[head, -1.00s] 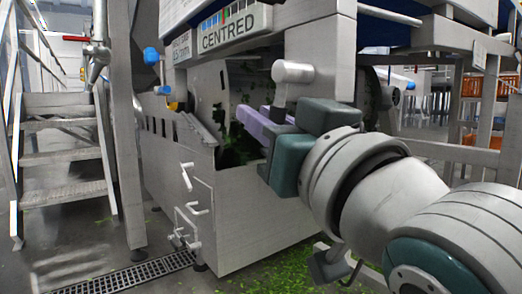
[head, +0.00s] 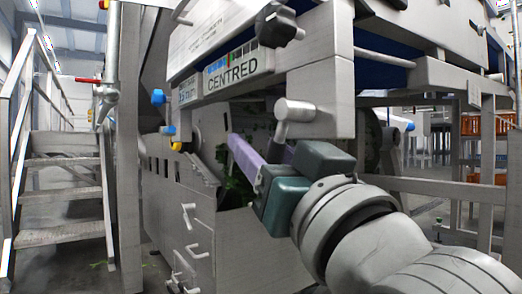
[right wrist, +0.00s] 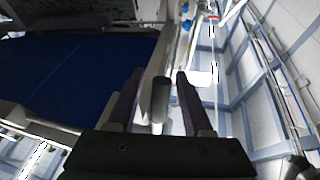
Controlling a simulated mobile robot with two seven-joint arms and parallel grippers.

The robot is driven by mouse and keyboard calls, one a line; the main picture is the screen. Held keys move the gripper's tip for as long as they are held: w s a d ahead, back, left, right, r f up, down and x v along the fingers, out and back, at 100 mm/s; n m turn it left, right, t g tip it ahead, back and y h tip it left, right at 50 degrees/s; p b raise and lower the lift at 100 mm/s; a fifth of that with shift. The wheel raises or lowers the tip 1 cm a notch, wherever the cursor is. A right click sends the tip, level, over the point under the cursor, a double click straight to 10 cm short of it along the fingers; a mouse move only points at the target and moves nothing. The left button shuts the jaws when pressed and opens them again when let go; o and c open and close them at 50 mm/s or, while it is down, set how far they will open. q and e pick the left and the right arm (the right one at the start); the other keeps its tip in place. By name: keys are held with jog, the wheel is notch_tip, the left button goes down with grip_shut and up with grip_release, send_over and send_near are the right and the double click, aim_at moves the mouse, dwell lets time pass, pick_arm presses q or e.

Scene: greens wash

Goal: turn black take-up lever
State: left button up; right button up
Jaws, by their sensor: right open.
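A black star-shaped knob or lever (head: 278,24) is on the front of the machine, above the CENTRED sign, in the head view. I cannot tell for certain that it is the take-up lever. My right gripper (head: 257,148) is open, with purple fingers pointing up and away, below the sign and apart from the black knob. A silver handle (head: 295,112) partly covers one finger. In the right wrist view the open fingers (right wrist: 159,75) have a grey rounded bar (right wrist: 161,98) showing between them; I cannot tell whether they touch it. My left gripper is out of view.
The CENTRED sign (head: 232,73) and a machine beam (head: 315,80) are close above my right gripper. A blue belt (right wrist: 75,75) fills the left of the right wrist view. Metal steps (head: 68,190) stand at the left. Orange crates (head: 487,124) are at the far right.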

jog(key=shift+s, duration=0.1)
jog(key=p+v, duration=0.3)
jog(key=v, duration=0.6)
jog(key=shift+s+f+p, duration=0.2)
jog(key=shift+s+p, duration=0.1)
jog(key=shift+p, duration=0.1)
jog(key=shift+d, duration=0.15)
jog(key=shift+c, duration=0.2)
